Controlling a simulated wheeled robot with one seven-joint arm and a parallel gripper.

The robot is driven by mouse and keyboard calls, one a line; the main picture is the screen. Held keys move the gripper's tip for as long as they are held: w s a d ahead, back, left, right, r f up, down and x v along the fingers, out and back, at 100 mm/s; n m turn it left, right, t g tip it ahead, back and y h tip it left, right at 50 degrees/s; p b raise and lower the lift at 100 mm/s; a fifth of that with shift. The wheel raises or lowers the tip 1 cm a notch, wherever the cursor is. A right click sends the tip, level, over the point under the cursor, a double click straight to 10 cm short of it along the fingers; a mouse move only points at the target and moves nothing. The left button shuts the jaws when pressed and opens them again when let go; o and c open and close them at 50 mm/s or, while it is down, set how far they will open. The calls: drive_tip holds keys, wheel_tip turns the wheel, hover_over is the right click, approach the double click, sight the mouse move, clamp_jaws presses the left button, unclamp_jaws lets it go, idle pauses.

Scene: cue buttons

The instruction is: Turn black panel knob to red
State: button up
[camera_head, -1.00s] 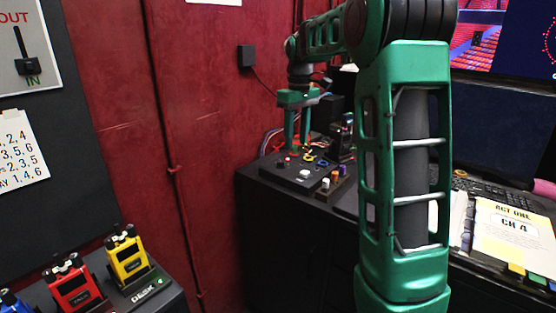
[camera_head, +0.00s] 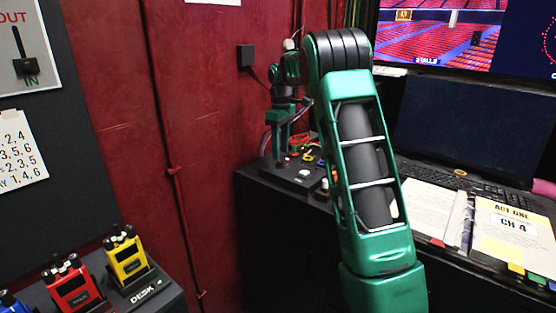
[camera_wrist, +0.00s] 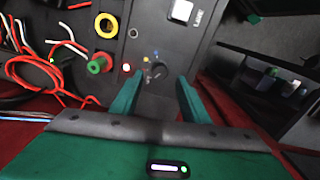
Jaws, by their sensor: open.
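The black panel (camera_wrist: 152,100) carries a small round black knob (camera_wrist: 157,72) in the wrist view. I cannot tell clearly which mark the knob points at. My gripper (camera_wrist: 160,76) is open, with one green finger on each side of the knob and a gap to it. In the head view my gripper (camera_head: 280,148) is above the rear left of the panel (camera_head: 290,176), and the knob cannot be made out there.
Loose cables lie at left in the wrist view. The red wall (camera_head: 215,120) is close behind. Radios (camera_head: 127,255) stand at lower left.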

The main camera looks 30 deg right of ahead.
sight(280, 161)
drive_tip(key=shift+f, duration=1.95)
drive_tip(key=shift+c, duration=0.4)
clamp_jaws()
drive_tip(key=shift+a, duration=0.2)
drive_tip(key=shift+d, duration=0.1)
drive_tip(key=shift+d+m, duration=0.1)
drive_tip(key=shift+m, duration=0.7)
drive_tip(key=m, duration=0.6)
drive_tip(key=shift+m, duration=0.3)
